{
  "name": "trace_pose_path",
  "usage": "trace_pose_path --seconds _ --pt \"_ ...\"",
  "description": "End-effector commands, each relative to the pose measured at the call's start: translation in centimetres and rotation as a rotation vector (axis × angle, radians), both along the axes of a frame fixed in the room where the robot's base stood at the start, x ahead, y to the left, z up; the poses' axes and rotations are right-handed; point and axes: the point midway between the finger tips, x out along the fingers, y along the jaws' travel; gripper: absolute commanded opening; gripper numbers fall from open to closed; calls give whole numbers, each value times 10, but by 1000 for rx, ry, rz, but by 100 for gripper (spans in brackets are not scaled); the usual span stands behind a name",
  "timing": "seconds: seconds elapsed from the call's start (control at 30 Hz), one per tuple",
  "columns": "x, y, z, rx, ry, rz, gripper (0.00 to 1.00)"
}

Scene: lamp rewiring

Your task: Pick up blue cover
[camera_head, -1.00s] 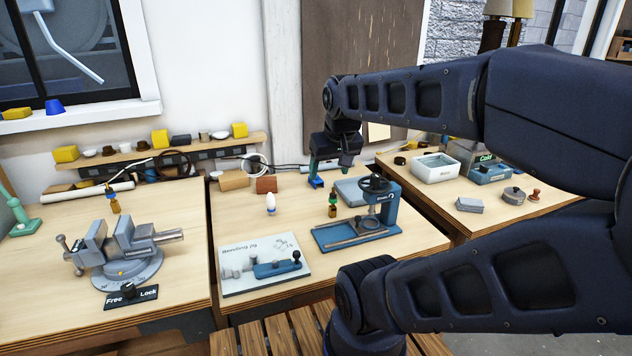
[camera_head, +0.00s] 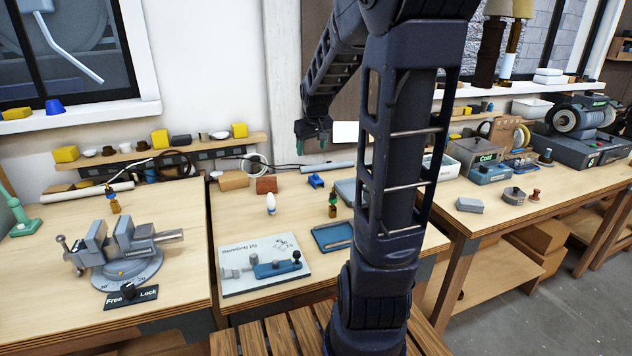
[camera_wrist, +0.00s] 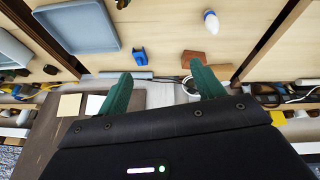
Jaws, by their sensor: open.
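A small blue piece (camera_head: 316,180) lies on the middle bench behind the white bulb; it also shows in the wrist view (camera_wrist: 138,57). A blue cup-shaped piece (camera_head: 54,106) stands on the windowsill at the far left. I cannot tell which one is the blue cover. My gripper (camera_head: 313,148) is raised above the back of the middle bench, apart from both. In the wrist view its green fingers (camera_wrist: 162,72) are spread with nothing between them.
The bending jig board (camera_head: 266,268), white bulb (camera_head: 271,204) and a small bottle (camera_head: 332,205) stand on the middle bench. A vise (camera_head: 122,253) is on the left bench. My arm hides part of the bench's right side. A blue-grey tray (camera_wrist: 80,30) shows in the wrist view.

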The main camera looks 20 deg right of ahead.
Motion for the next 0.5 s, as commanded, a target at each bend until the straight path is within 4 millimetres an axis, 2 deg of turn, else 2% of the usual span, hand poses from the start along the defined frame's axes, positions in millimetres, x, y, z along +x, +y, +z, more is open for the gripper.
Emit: trace_pose_path --seconds 0.1,0.5 --pt "32 -12 -17 6 0 14 67" --pt "126 -55 -82 47 -28 60 67"
